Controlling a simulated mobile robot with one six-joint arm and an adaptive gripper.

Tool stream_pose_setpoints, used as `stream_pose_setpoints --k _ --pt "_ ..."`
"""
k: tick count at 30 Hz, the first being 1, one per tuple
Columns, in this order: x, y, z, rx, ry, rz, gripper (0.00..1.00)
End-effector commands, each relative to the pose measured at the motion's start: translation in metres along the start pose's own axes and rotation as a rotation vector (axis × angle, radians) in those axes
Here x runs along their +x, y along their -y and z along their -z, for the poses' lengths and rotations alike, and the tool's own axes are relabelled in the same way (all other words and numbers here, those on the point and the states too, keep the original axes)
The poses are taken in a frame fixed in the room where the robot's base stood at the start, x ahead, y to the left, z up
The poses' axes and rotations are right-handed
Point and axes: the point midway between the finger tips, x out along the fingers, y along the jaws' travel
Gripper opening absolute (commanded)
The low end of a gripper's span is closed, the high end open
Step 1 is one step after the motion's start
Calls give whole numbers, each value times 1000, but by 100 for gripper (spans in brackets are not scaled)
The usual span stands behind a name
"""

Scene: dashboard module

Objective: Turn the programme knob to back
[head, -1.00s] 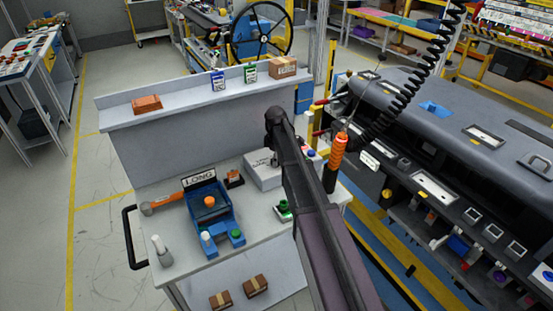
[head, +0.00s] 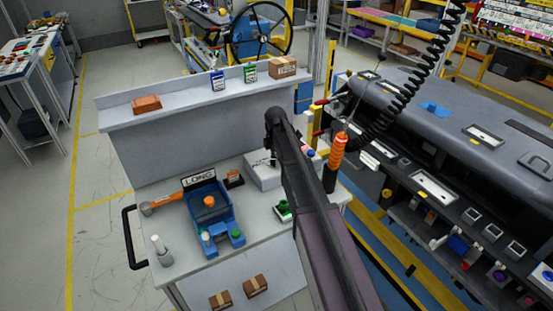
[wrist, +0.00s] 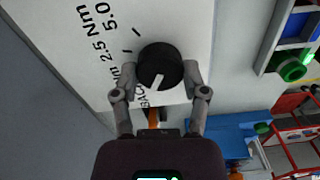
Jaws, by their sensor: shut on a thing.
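The programme knob (wrist: 160,66) is a round black knob on a white panel (wrist: 185,20) with printed marks "2.5 Nm" and "5.0". In the wrist view its white pointer line aims down and slightly left, towards the partly hidden label BACK (wrist: 146,96). My gripper (wrist: 160,80) has one finger on each side of the knob and is shut on it. In the head view the white box (head: 263,170) shows beside my arm, which hides the gripper and the knob.
A blue holder (head: 222,222) with a LONG sign, a hammer (head: 165,202) and a green button (head: 284,208) sit on the bench around the box. An orange-handled tool (head: 337,150) hangs on a coiled cable right of my arm. The dashboard (head: 470,130) stands further right.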

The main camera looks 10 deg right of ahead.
Motion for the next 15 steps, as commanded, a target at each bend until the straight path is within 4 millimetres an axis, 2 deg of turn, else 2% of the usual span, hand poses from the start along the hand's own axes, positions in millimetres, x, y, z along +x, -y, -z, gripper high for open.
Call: stream_pose_setpoints --k 5,6,8,9,15 --pt "0 0 -2 3 5 0 10" --pt "0 0 -2 3 5 0 69" --pt "0 0 -2 3 4 0 87" --pt "0 0 -2 2 3 0 92" --pt "0 0 -1 2 2 0 92"
